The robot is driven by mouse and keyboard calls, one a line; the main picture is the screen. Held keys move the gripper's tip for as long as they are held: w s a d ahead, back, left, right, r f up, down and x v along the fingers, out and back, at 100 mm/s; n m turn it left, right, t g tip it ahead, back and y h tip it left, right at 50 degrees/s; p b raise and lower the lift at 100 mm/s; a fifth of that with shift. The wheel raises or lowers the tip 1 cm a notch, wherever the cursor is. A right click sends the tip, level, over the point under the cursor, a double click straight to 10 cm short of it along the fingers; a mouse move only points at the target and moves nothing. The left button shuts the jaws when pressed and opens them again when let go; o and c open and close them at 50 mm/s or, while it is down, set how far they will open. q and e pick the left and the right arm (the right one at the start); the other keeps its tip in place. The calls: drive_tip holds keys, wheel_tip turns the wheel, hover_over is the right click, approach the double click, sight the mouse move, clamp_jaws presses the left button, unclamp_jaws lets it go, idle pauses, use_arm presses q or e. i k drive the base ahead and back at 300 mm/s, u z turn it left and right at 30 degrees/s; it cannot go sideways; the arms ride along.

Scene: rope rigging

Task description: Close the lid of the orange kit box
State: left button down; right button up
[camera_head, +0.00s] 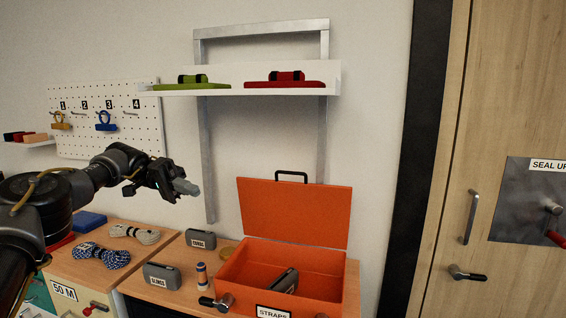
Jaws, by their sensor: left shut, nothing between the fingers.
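The orange kit box (250,283) stands on the wooden bench, with a STRAPS label on its front. Its lid (295,212) is open, standing up and leaning slightly back, with a black handle on its top edge. A dark grey item (285,281) lies inside the box. My left gripper (188,188) is shut and empty, in the air to the left of the lid and apart from it. My right gripper is not in view.
Grey cases (162,276) and (200,239), a small cylinder (202,275) and coiled ropes (101,255) lie on the bench (150,290) left of the box. A white shelf (230,90) hangs above the lid. A wooden door (500,100) is at the right.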

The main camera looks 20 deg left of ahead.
sight(305, 213)
drive_tip(key=i, duration=1.25)
